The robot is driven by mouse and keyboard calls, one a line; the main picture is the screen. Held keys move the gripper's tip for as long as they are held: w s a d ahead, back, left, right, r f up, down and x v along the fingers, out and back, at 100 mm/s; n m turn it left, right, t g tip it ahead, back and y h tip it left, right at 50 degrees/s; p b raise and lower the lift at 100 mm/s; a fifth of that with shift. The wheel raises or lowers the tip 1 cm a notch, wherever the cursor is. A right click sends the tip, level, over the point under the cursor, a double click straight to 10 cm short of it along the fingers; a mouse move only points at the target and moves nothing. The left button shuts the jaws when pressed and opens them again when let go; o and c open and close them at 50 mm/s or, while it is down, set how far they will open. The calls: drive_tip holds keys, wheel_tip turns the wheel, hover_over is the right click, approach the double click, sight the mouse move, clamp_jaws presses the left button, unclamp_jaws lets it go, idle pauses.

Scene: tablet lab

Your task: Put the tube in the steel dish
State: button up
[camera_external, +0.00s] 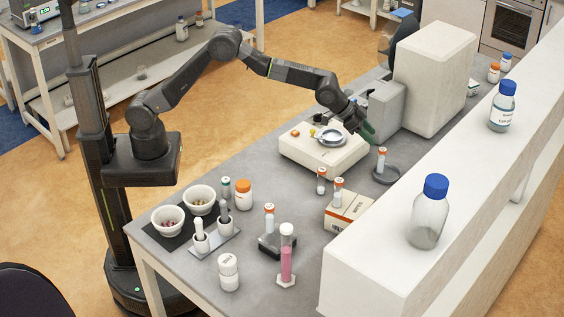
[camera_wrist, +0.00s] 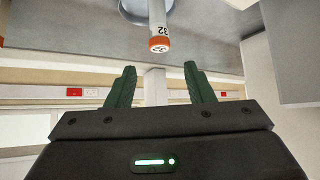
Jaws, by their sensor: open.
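A white tube with an orange cap (camera_external: 381,160) stands upright in a round dark grey holder (camera_external: 386,176) at the right side of the bench. A tube with an orange cap (camera_wrist: 158,30), seemingly this one, shows upside down in the wrist view, with its cap towards me. The shallow steel dish (camera_external: 332,137) sits on top of a cream balance and looks empty. My gripper (camera_external: 368,132) is just beyond the balance, close to the tube. In the wrist view my gripper (camera_wrist: 161,85) is open with nothing between its green fingers; the tube is apart from them.
Other orange-capped tubes stand on the bench (camera_external: 321,181), at a white carton (camera_external: 347,212) and in a dark block (camera_external: 275,247). The cream balance (camera_external: 305,152) and a grey-white instrument (camera_external: 430,70) flank my gripper. A raised white shelf (camera_external: 385,255) carries bottles.

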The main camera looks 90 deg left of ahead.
drive_tip(key=b+v, duration=0.1)
drive_tip(key=v, duration=0.5)
